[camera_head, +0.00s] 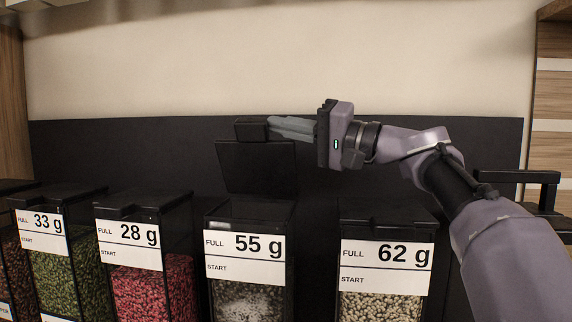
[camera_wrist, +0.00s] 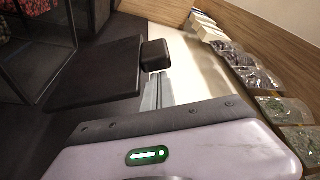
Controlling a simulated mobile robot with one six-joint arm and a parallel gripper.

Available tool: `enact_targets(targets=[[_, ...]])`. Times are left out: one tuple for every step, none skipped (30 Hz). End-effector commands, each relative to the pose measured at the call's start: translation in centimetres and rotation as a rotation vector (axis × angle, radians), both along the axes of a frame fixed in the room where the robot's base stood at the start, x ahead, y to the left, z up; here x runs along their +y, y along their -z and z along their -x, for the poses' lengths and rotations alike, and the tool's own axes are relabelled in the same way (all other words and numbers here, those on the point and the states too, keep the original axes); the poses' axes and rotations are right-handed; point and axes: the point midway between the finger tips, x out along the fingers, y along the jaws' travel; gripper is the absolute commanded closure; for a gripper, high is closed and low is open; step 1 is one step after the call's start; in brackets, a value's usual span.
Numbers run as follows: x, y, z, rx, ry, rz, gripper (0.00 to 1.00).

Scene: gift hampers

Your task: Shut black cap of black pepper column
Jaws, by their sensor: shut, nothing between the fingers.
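An open black cap (camera_head: 257,166) stands upright behind the clear column (camera_head: 250,292) labelled 55 g. The column holds a mottled grey-and-white fill; no name shows on it, so I cannot confirm it is black pepper. The cap's small black tab (camera_head: 250,130) is at its top edge. My gripper (camera_head: 272,128) is shut and empty, its fingertips at the right side of the tab. In the wrist view, the fingers (camera_wrist: 155,90) point toward the cap (camera_wrist: 95,75) and its tab (camera_wrist: 155,54); I cannot tell if they touch.
Closed columns stand on both sides: 62 g (camera_head: 385,300) with pale grains, 28 g (camera_head: 150,285) with pink ones, and 33 g (camera_head: 65,275) with green ones. A dark panel (camera_head: 100,150) stands behind. Bagged goods (camera_wrist: 255,70) lie along the right in the wrist view.

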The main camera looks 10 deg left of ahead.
Motion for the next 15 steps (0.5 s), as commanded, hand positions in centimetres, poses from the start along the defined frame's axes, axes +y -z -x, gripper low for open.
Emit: enact_targets(targets=[[0.0,1.4,0.6,-0.039,0.0,-0.003,1.0],[0.0,1.5,1.0,-0.065,-0.001,-0.005,1.0],[-0.1,1.6,1.5,-0.099,-0.001,-0.007,1.0],[-0.1,1.7,1.9,-0.122,0.0,-0.008,1.0],[-0.1,1.9,2.2,-0.145,0.0,-0.008,1.0],[-0.1,2.0,2.6,-0.149,0.0,-0.009,1.0],[-0.2,2.1,2.9,-0.148,0.0,-0.008,1.0],[-0.2,2.2,3.2,-0.147,0.0,-0.009,1.0],[-0.2,2.4,3.5,-0.146,0.0,-0.009,1.0],[-0.2,2.5,3.7,-0.145,-0.001,-0.009,1.0],[-0.2,2.6,3.9,-0.145,-0.001,-0.009,1.0],[-0.2,2.7,4.2,-0.144,-0.001,-0.009,1.0],[-0.2,2.8,4.4,-0.144,-0.001,-0.009,1.0],[-0.2,2.9,4.5,-0.143,0.0,-0.009,1.0],[-0.3,3.0,4.7,-0.143,0.0,-0.009,1.0]])
